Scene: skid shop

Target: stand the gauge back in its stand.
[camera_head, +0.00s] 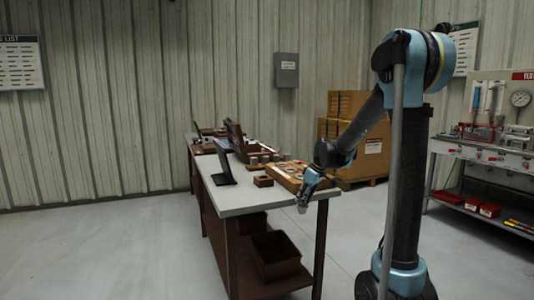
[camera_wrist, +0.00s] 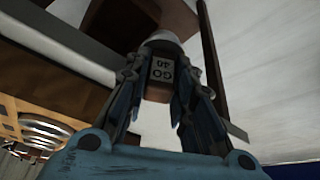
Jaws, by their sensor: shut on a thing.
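My gripper (camera_head: 307,193) is shut on the gauge, past the near right corner of the workbench. In the wrist view the gauge (camera_wrist: 162,70) sits between the two fingers (camera_wrist: 160,82), with a label reading "GO 40", a pale rounded end and a brown part. In the head view only a small grey end of the gauge (camera_head: 302,209) shows below the fingers. A small dark brown block (camera_head: 263,181) stands on the bench left of my gripper. It may be the stand, but I cannot tell for sure.
A wooden tray (camera_head: 280,180) with metal rings lies on the bench (camera_head: 240,201) beside my gripper; its rings (camera_wrist: 45,127) show in the wrist view. A dark upright panel (camera_head: 223,167) and several small cylinders stand nearby. A brown bin (camera_head: 275,256) sits below the bench top.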

